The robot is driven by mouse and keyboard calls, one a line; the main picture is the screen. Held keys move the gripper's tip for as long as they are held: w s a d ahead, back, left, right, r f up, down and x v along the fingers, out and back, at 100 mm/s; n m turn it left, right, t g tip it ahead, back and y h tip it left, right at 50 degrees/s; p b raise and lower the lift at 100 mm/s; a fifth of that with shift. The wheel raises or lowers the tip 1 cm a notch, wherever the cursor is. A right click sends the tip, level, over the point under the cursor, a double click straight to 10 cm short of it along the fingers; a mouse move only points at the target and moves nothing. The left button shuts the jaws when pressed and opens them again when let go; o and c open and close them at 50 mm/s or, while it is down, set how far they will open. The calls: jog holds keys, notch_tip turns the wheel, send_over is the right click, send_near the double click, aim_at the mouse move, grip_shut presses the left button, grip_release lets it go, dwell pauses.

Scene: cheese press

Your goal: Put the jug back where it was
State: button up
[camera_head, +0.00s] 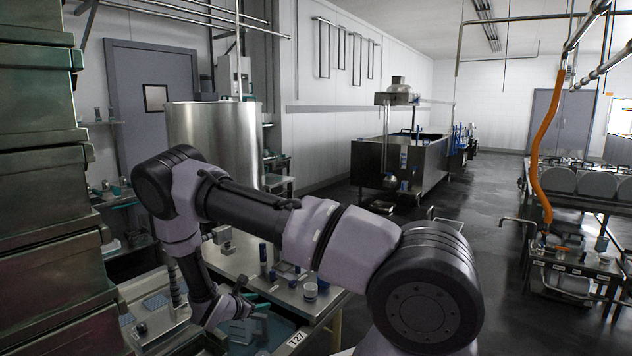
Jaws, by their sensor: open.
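My arm reaches left and then bends down to the steel worktable (335,300) at the lower left. My gripper (250,301) is at the end of it, low over the table's front part, small and partly hidden by my own wrist. It looks open, and I see nothing held in it. I cannot pick out the jug for certain. A small steel vessel (222,236) stands farther back on the table, behind my forearm, and could be it.
A tall stack of metal crates (45,150) closes off the left side. A dark blue bottle (263,252) stands on the table behind my gripper. A label reading T27 (296,339) marks the front edge. A big steel tank (213,135) stands behind.

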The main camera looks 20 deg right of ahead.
jog(key=s+d+r+m+g+y, duration=0.1)
jog(key=s+d+r+m+g, duration=0.15)
jog(key=r+m, duration=0.6)
jog(key=s+d+r+m+g+y, duration=0.1)
jog(key=s+d+r+m+g, duration=0.2)
jog(key=r, duration=1.1)
jog(key=s+d+r+m+g+y, duration=0.1)
jog(key=s+d+r+m, duration=0.35)
jog(key=r, duration=0.65)
jog(key=s+a+r+m+t+y, duration=0.1)
jog(key=s+r+m+y, duration=0.3)
jog(key=s+r, duration=0.5)
jog(key=s+a+r+m+t+y, duration=0.1)
jog(key=s+r+m+t+y, duration=0.3)
jog(key=s+r+m, duration=0.3)
jog(key=s+r, duration=0.3)
jog(key=s, duration=0.2)
jog(key=shift+s+a+m, duration=0.2)
jog(key=shift+a+m, duration=0.1)
jog(key=shift+r, duration=0.1)
